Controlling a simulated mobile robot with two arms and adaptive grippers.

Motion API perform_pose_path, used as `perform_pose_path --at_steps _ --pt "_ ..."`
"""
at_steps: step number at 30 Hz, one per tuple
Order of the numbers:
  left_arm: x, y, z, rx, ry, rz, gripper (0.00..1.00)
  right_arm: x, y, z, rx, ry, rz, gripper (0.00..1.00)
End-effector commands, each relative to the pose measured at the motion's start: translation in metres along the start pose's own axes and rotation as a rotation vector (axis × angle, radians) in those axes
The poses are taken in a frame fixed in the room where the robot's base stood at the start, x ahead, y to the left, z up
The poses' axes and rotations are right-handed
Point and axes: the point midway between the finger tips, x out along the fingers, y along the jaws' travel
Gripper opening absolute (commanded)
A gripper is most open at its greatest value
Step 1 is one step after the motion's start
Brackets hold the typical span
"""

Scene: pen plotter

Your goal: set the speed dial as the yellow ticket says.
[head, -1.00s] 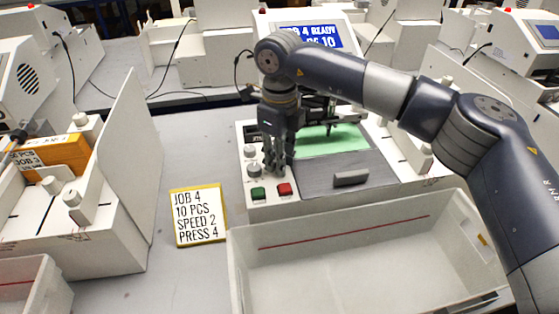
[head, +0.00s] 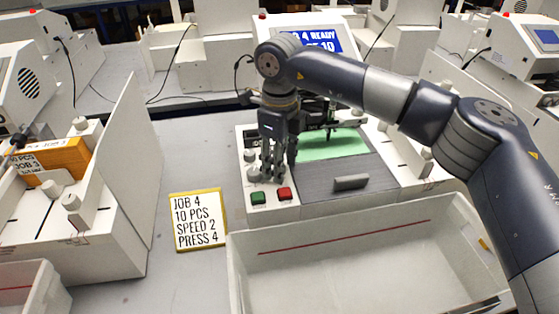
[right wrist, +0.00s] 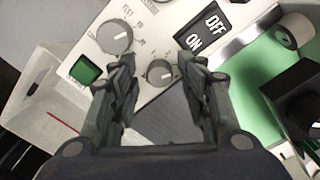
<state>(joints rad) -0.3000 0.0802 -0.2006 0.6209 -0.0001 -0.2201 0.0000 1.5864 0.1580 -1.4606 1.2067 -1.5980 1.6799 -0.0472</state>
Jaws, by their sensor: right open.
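The yellow-edged ticket (head: 197,219) lies on the table left of the plotter and reads JOB 4, 10 PCS, SPEED 2, PRESS 4. My right gripper (head: 274,176) is open and points down over the plotter's control panel (head: 250,202). In the right wrist view a small grey dial (right wrist: 160,73) shows between the open fingers (right wrist: 165,85); contact cannot be told. A larger grey dial (right wrist: 115,37) with printed marks sits at upper left, outside the jaws. The labels are too small to tell which is the speed dial. My left gripper is not in view.
A green button (head: 258,197) and a red button (head: 284,193) sit at the panel's front. An ON/OFF switch (right wrist: 204,37) is near the right finger. A white bin (head: 345,240) stands in front. The screen (head: 318,42) reads READY, partly hidden by my arm.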

Motion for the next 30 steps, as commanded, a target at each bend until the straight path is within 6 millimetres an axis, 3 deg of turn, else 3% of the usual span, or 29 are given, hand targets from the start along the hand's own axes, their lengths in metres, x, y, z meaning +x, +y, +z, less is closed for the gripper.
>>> perform_pose_path --at_steps 5,21,30 --pt "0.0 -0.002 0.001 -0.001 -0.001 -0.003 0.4 -0.004 0.0 0.0 0.001 0.0 0.0 0.43" --pt "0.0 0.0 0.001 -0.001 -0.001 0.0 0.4 -0.075 0.0 0.0 0.0 -0.001 -0.001 0.43" --pt "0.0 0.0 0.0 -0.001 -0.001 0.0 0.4 -0.08 0.0 0.0 0.0 0.0 0.0 0.43"
